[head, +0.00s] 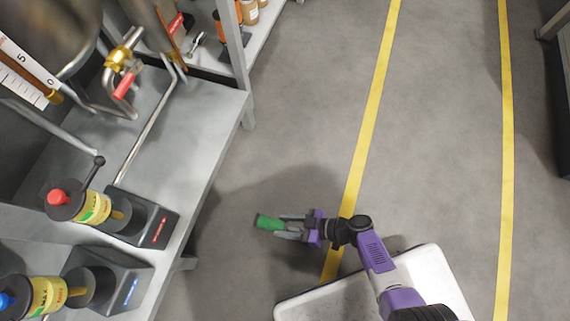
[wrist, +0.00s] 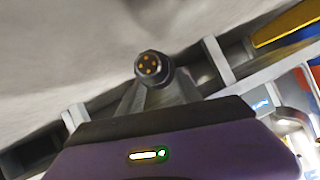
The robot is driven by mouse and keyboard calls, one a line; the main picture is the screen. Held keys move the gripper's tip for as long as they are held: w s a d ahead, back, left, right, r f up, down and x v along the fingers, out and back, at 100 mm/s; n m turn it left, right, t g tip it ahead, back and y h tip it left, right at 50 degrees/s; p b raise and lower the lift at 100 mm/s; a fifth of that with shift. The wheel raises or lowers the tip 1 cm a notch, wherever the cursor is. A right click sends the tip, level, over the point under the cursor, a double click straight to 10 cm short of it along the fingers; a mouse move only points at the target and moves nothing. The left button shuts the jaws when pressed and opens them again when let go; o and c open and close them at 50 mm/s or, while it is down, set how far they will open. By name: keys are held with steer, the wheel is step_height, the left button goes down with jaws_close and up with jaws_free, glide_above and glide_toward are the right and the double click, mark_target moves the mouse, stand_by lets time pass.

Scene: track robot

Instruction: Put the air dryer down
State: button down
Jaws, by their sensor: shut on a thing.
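My gripper (head: 283,226) is shut on the air dryer (head: 268,222), a small green cylinder that sticks out past the fingertips to the left. It is held in the air, over the grey floor in the head view, to the right of the bench and apart from it. In the wrist view, a dark round end with several gold dots (wrist: 149,66) shows at the fingers; I take it to be the end of the air dryer. The rest of the held thing is hidden there.
A grey metal bench (head: 200,135) stands at the left, with a clear stretch in its middle and pipes at the back. Two dark devices with a red knob (head: 58,198) and a blue knob (head: 6,300) stand at its near end. Yellow lines (head: 370,115) mark the floor.

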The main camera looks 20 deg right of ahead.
mark_target(285, 228)
steer(key=shift+f+b, duration=1.5)
steer(key=shift+f, duration=1.15)
steer(key=c, duration=0.8)
jaws_free()
steer(key=p+v, duration=0.3)
steer(key=v, duration=0.9)
steer(key=shift+r+p, duration=0.1)
steer(key=shift+p, duration=0.3)
